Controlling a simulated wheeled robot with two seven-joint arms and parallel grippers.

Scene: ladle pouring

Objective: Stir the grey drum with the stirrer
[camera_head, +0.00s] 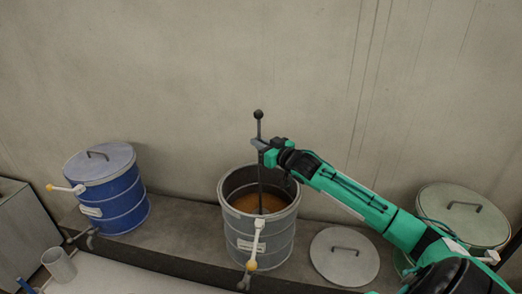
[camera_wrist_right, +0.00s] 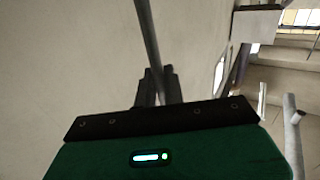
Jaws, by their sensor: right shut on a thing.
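The grey drum (camera_head: 260,231) stands open on the ledge, with brown liquid (camera_head: 245,203) inside. The stirrer (camera_head: 259,128) is a dark rod with a ball on top. It stands close to upright, and its lower end goes down into the liquid, where it is hidden. My right gripper (camera_head: 262,145) is shut on the stirrer above the drum's rim. In the right wrist view the stirrer's rod (camera_wrist_right: 147,40) runs up from between the dark fingers (camera_wrist_right: 154,88). My left gripper is not in view.
A blue drum (camera_head: 112,205) with its lid on stands at the left. A loose grey lid (camera_head: 344,257) lies right of the grey drum. A lidded greenish drum (camera_head: 464,215) stands at the far right, partly behind my arm. A grey cup (camera_head: 60,266) is at lower left. A wall rises behind.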

